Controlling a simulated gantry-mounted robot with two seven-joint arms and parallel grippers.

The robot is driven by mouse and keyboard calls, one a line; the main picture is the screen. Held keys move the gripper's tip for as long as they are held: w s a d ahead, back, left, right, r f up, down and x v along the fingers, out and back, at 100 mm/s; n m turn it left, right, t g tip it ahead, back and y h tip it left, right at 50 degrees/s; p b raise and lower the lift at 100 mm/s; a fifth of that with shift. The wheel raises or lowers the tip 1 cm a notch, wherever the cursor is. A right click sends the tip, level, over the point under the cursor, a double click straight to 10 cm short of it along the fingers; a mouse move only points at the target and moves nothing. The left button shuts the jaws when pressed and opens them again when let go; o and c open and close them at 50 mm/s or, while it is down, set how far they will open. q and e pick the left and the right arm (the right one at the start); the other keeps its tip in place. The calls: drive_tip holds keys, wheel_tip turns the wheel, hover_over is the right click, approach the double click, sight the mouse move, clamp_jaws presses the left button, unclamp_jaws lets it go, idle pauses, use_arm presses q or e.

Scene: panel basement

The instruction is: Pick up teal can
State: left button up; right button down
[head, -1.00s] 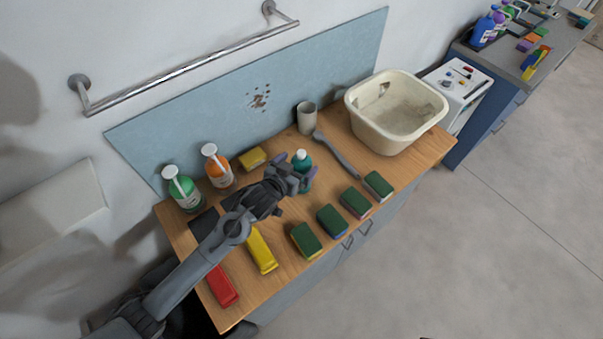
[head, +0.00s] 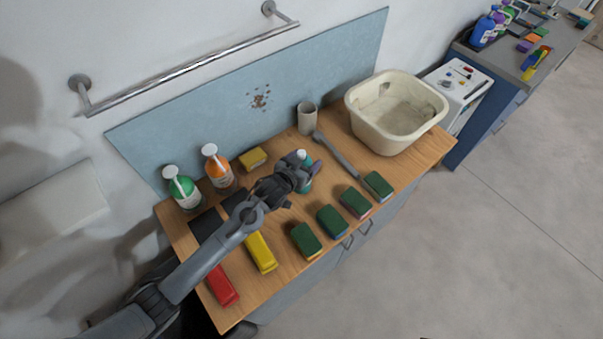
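The teal can (head: 306,187), with a pale top, stands on the wooden counter near its middle. My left gripper (head: 300,174) is at the can and covers much of it from the left side. The can's top shows just above the fingers and some teal shows below them. The fingers look to be around the can, but I cannot tell whether they are closed on it. My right gripper is not in view.
Several green-topped sponges (head: 332,221) line the counter's front edge. An orange bottle (head: 217,169) and a green bottle (head: 183,190) stand at the back left. A grey cup (head: 307,118), a brush (head: 337,154) and a cream basin (head: 392,122) are behind and right.

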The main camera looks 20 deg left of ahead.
use_arm(q)
drive_tip(key=c, duration=0.7)
drive_tip(key=shift+r, duration=0.1)
drive_tip(key=shift+r, duration=0.1)
